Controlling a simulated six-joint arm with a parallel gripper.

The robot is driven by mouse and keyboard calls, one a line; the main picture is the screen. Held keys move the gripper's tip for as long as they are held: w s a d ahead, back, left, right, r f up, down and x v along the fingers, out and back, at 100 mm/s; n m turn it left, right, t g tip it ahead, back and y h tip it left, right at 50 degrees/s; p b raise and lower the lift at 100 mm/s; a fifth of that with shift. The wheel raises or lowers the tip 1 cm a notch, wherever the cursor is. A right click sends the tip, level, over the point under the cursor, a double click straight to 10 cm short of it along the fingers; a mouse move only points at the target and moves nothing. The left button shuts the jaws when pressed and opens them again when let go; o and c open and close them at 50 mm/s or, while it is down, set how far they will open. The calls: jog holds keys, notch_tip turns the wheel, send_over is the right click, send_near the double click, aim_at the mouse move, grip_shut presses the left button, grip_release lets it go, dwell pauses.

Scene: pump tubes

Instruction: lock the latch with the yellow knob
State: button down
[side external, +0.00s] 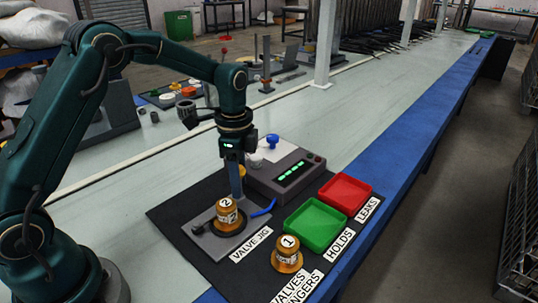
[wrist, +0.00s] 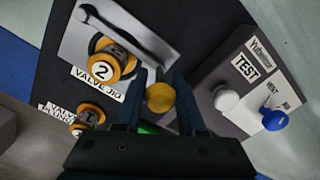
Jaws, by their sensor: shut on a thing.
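The yellow knob (wrist: 160,97) sits between the two fingers of my gripper (wrist: 159,82) in the wrist view, and the gripper is shut on it.
The valve marked 1 (side external: 288,252) stands in front of the jig. A grey test box (side external: 287,172) with a lit green display is at the right. A blue curved piece (side external: 264,208) lies near the jig.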

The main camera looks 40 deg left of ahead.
jog(key=c, duration=0.6)
grip_release()
jog(key=shift+w+d+r, duration=0.1)
jog(key=shift+d, duration=0.1)
jog(key=shift+a, duration=0.1)
jog(key=shift+r, duration=2.5)
